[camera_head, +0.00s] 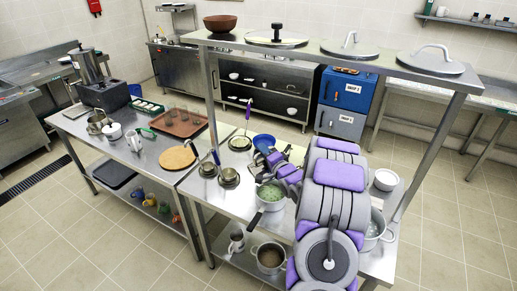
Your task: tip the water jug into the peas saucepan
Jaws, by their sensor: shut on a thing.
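The peas saucepan (271,194) stands on the middle steel table, with green contents and a handle towards the lower left. My gripper (271,161) is at the end of my grey and purple arm, above and just behind the saucepan. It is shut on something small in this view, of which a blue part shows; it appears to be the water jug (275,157). My arm hides much of it. I cannot tell how far it is tilted or whether water is flowing.
A blue bowl (263,142) lies behind the gripper. Small pans (229,177) stand left of the saucepan. An overhead shelf (300,49) holds lids and a brown bowl. A white bowl (386,179) and a large pot (375,229) are right of my arm. A round board (178,158) lies on the left table.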

